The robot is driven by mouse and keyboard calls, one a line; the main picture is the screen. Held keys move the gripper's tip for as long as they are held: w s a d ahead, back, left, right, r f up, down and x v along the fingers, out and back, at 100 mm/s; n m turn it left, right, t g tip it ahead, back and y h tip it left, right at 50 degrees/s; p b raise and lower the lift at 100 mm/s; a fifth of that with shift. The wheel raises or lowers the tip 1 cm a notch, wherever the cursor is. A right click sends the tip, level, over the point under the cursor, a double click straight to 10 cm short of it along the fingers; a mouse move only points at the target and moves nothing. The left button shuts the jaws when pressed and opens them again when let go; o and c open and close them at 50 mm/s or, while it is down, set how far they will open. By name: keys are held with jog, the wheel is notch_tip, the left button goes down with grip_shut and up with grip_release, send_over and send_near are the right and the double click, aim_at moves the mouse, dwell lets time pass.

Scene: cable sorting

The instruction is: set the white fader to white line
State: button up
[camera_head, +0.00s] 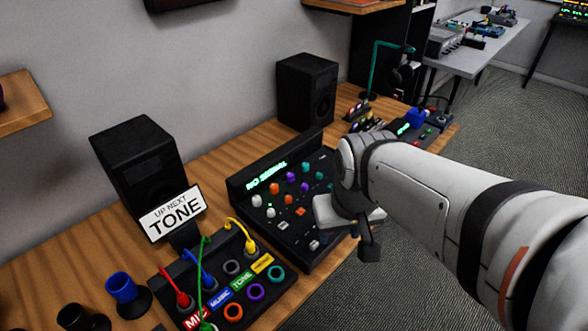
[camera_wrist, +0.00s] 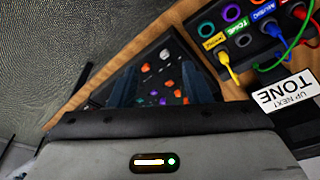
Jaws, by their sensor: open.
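The black mixer console (camera_head: 236,187) stands on the wooden desk with a lit green display. It carries rows of coloured knobs, and small pale caps show on its lower front, one of them a whitish cap (camera_head: 314,245) that looks like the white fader. I cannot make out a white line. My gripper (camera_head: 367,245) hangs over the console's right front edge and hides part of its right side. In the wrist view my gripper (camera_wrist: 159,76) is open and empty, its two dark fingers apart with the console's knobs visible between and beyond them.
A patch box (camera_head: 163,268) with coloured cables and labels sits left of the console, beside a sign (camera_head: 172,212) reading "UP NEXT TONE". Two black speakers (camera_head: 306,92) stand behind. Open floor lies right.

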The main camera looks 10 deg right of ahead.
jog(key=w+f+n+g, duration=0.1)
jog(key=w+f+n, duration=0.2)
jog(key=w+f, duration=0.3)
jog(key=n+g+p, duration=0.1)
jog(key=n+g, duration=0.1)
jog(key=n, duration=0.2)
send_near(314, 243)
jog(key=shift+s, duration=0.35)
jog(key=shift+w+f, duration=0.2)
jog(key=shift+f, duration=0.5)
notch_tip(314, 243, down, 7)
jog(key=shift+f, duration=0.15)
jog(key=shift+c, duration=0.4)
grip_shut()
